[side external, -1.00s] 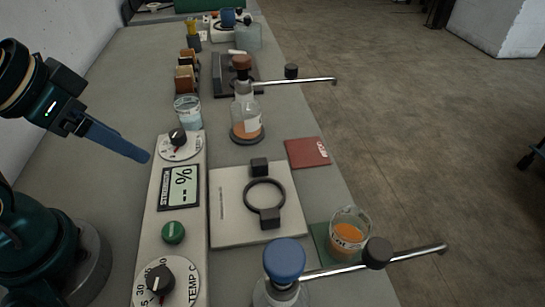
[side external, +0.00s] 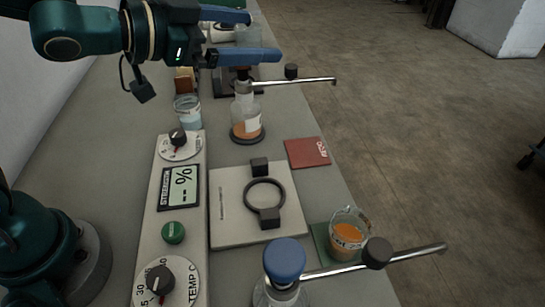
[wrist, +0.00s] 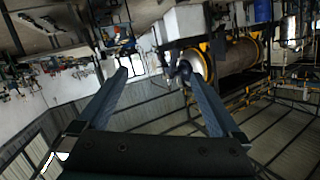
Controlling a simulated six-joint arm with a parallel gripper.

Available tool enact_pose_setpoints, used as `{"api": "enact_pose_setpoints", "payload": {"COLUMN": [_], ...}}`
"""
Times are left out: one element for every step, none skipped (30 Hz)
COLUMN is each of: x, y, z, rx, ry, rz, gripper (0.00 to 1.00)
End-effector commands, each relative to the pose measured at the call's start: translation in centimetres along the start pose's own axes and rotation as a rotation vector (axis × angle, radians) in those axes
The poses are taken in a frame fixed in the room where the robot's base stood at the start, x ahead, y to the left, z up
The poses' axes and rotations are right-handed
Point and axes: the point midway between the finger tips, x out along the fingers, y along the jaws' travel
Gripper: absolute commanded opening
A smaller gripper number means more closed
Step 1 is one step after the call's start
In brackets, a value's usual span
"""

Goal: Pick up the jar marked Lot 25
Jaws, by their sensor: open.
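No lettering that I can read as Lot 25 shows. A glass beaker of orange contents (side external: 347,236) with dark marking stands on a green mat at the lower right; its lettering is too small to read for sure. A clear glass jar (side external: 188,113) with a pale label stands behind the control panel. A flask with orange contents (side external: 246,122) and a white label stands upright behind the hotplate. My gripper (side external: 265,36) is open and empty, high over the far part of the bench, its lower finger overlapping the flask's top in the picture. The wrist view shows nothing between the fingers (wrist: 157,75).
A control panel (side external: 174,222) with dials runs along the bench beside a pale plate (side external: 232,228) bearing a dark ring. A blue-capped bottle (side external: 285,258) stands in front. Metal rods (side external: 415,255) jut past the bench's right edge. A red booklet (side external: 308,152) lies flat.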

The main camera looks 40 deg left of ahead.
Motion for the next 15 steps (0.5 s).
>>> {"api": "enact_pose_setpoints", "payload": {"x": [1.4,2.0,2.7,3.1,3.5,3.8,4.0,4.1,4.2,4.2,4.1,3.9,3.8,3.6,3.5], "y": [1.9,3.0,4.6,5.8,7.1,8.8,10.0,11.3,12.9,14.1,15.2,16.6,17.6,18.5,19.5], "z": [0.2,0.2,0.4,0.6,0.8,1.3,1.7,2.2,3.0,3.6,4.3,5.2,6.0,6.7,7.7], "rx": [0.023,0.036,0.051,0.057,0.063,0.068,0.069,0.067,0.064,0.060,0.055,0.046,0.040,0.034,0.027], "ry": [0.028,0.050,0.076,0.092,0.109,0.126,0.137,0.146,0.154,0.157,0.159,0.157,0.151,0.142,0.130], "rz": [0.081,0.128,0.193,0.242,0.293,0.361,0.412,0.463,0.531,0.579,0.626,0.684,0.723,0.757,0.796], "gripper": [1.00,1.00,1.00,1.00,1.00,1.00,1.00,1.00,1.00,1.00,1.00,1.00,1.00,1.00,1.00]}}
